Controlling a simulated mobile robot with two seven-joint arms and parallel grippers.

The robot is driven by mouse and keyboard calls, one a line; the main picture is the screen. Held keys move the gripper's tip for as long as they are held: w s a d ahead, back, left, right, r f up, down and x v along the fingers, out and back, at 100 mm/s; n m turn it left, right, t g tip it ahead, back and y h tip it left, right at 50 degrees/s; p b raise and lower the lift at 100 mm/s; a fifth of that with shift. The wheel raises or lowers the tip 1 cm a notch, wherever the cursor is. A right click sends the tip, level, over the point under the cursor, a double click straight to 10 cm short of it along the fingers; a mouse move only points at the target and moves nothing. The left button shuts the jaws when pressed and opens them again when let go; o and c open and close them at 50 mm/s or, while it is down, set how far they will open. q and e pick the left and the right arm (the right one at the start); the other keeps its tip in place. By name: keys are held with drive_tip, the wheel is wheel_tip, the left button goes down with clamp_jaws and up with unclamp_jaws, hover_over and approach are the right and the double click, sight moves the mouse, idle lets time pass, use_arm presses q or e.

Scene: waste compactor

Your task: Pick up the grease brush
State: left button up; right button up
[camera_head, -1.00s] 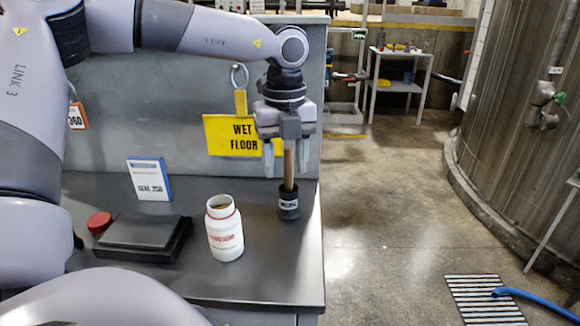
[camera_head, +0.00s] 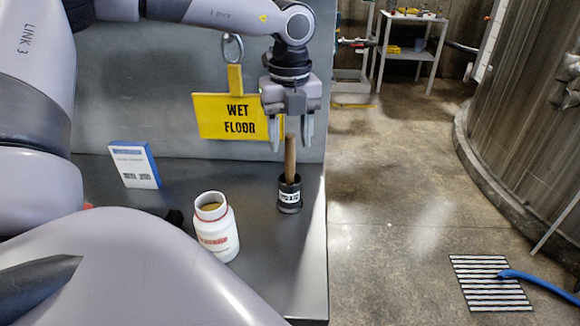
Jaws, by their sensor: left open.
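The grease brush shows as a brown wooden handle (camera_head: 290,158) standing upright in a small black holder (camera_head: 289,194) with a white label, near the right edge of the dark bench. Its lower end is hidden inside the holder. My left gripper (camera_head: 291,138) points down above it, open, with one pale finger on each side of the line of the handle. The handle top is just under the gripper body, between or just below the fingertips; exact depth I cannot tell. No clear right gripper shows; a grey arm part of mine fills the lower left.
A white jar (camera_head: 215,230), open at the top, stands left of the holder. A blue and white box (camera_head: 135,165) stands farther back. A yellow wet floor sign (camera_head: 225,117) hangs behind the gripper. The bench (camera_head: 300,260) is bare in front of the holder.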

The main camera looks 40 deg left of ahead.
use_arm(q)
hover_over(290, 185)
drive_tip(key=shift+w+a+f+p, duration=0.1)
drive_tip(key=shift+f+p, duration=0.05)
drive_tip(key=shift+f, duration=0.6)
drive_tip(key=shift+w+a+f+p, duration=0.15)
drive_tip(key=shift+f, duration=0.6)
drive_tip(key=shift+w+a+f+p, duration=0.1)
drive_tip(key=shift+f+p, duration=0.05)
drive_tip(key=shift+f, duration=0.6)
clamp_jaws()
drive_tip(key=shift+r, duration=0.15)
